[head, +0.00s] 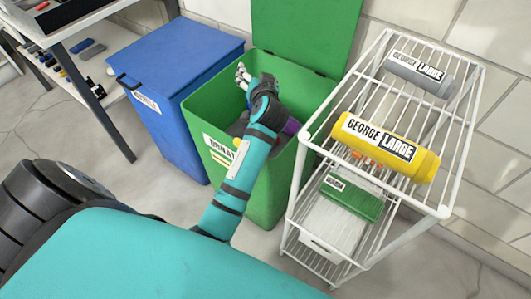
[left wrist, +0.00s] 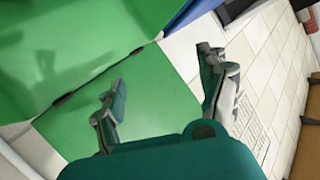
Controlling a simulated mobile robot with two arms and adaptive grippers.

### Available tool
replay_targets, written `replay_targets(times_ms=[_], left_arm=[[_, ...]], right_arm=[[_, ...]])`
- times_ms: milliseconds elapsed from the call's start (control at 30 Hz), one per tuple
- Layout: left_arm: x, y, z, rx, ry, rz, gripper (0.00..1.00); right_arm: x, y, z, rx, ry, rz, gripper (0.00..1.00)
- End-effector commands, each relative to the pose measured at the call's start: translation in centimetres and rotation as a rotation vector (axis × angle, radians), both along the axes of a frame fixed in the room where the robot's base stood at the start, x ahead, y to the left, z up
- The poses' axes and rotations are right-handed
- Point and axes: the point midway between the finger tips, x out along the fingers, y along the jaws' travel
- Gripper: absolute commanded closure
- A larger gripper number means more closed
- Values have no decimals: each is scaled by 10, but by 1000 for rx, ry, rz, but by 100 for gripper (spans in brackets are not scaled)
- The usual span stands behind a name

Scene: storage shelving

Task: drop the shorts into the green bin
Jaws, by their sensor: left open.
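The green bin (head: 268,195) stands open on the floor with its lid (head: 305,35) raised at the back. My left gripper (head: 242,74) is over the bin's opening, with its fingers spread and empty. In the left wrist view its two fingers (left wrist: 165,100) are wide apart with nothing between them. Green surfaces of the bin (left wrist: 75,50) fill much of that view. Inside the bin, partly hidden by my arm, lie a purple thing (head: 291,126) and something grey; I cannot tell whether either is the shorts. My right gripper is not in view.
A blue bin (head: 172,100) with its lid shut stands left of the green bin. A white wire rack (head: 300,190) on the right holds a yellow roll (head: 385,147), a grey roll (head: 418,74) and a green-topped box (head: 350,198). A table (head: 75,25) stands at far left.

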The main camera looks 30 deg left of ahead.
Motion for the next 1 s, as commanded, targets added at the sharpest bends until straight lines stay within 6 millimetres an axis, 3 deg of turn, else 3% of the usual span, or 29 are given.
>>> replay_targets(times_ms=[200, 367, 1000], left_arm=[[1, -1, 45, -3, -7, -1, 24], [1, 0, 63, -2, -3, -1, 24], [0, 0, 69, 0, 0, -1, 24]], right_arm=[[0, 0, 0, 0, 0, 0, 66], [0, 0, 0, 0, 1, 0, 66], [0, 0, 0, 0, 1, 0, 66]])
